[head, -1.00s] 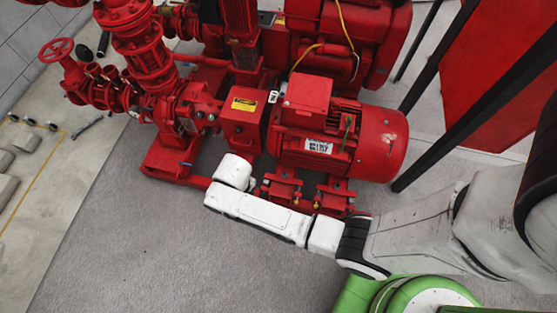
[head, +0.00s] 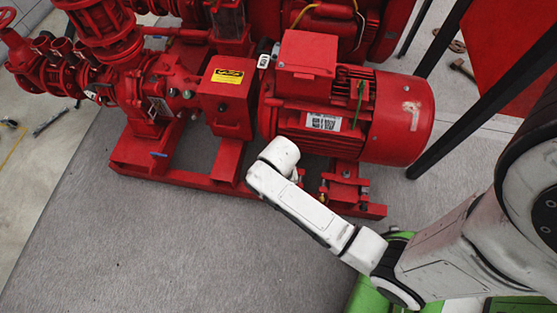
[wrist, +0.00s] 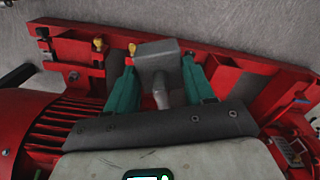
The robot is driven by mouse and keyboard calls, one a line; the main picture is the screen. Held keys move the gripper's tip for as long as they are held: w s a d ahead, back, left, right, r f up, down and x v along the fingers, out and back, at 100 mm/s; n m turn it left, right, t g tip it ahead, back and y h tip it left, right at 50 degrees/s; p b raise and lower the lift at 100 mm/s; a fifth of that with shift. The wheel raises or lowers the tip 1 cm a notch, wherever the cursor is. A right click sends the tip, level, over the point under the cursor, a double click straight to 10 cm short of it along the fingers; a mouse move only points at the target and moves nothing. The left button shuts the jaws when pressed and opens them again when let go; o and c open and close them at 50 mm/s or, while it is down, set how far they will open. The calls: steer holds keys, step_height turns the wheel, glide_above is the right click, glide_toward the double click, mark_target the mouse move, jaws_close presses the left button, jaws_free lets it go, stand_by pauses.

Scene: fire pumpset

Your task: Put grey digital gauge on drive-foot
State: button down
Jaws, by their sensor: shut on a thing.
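A grey gauge (wrist: 157,60) with a square head and a short stem is between the teal fingers of my gripper (wrist: 158,88) in the wrist view. The gripper is shut on it. The gauge's face is turned away or hidden. The red motor feet, with brass-coloured bolts, stand on the red base rail below the motor; one drive-foot (head: 345,186) shows in the head view, and a foot (wrist: 70,48) shows at the upper left in the wrist view. The held gauge is over the rail, to the right of that foot. In the head view my wrist hides the gripper and gauge.
The red motor (head: 345,115) stands just behind my wrist. A red box with a yellow label (head: 227,76) is to its left. A small pale device (head: 264,60) sits at the motor's upper left edge. The grey floor (head: 170,250) in front is clear.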

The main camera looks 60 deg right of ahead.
steer(key=s+d+f+m+b, duration=0.3)
steer(key=s+f+m+b, duration=0.15)
steer(key=f+b, duration=0.4)
steer(key=w+d+f+b, duration=0.2)
steer(key=w+f+b, duration=0.1)
steer(key=w+d+f+b, duration=0.2)
steer(key=w+f, duration=0.1)
steer(key=w, duration=0.1)
steer(key=w+d+f+b, duration=0.2)
steer(key=w+d+b, duration=0.1)
steer(key=shift+w+d+f+b, duration=0.1)
steer(key=shift+w+f+b, duration=0.1)
steer(key=shift+f+b, duration=0.2)
steer(key=shift+w+d+f+b, duration=0.1)
steer(key=shift+f+b, duration=0.4)
steer(key=shift+f, duration=0.4)
steer(key=shift+w+d+f+b, duration=0.1)
steer(key=shift+f+b, duration=0.35)
steer(key=shift+f, duration=0.45)
steer(key=shift+f, duration=0.1)
steer(key=shift+c, duration=2.1)
jaws_free()
steer(key=shift+a, duration=0.1)
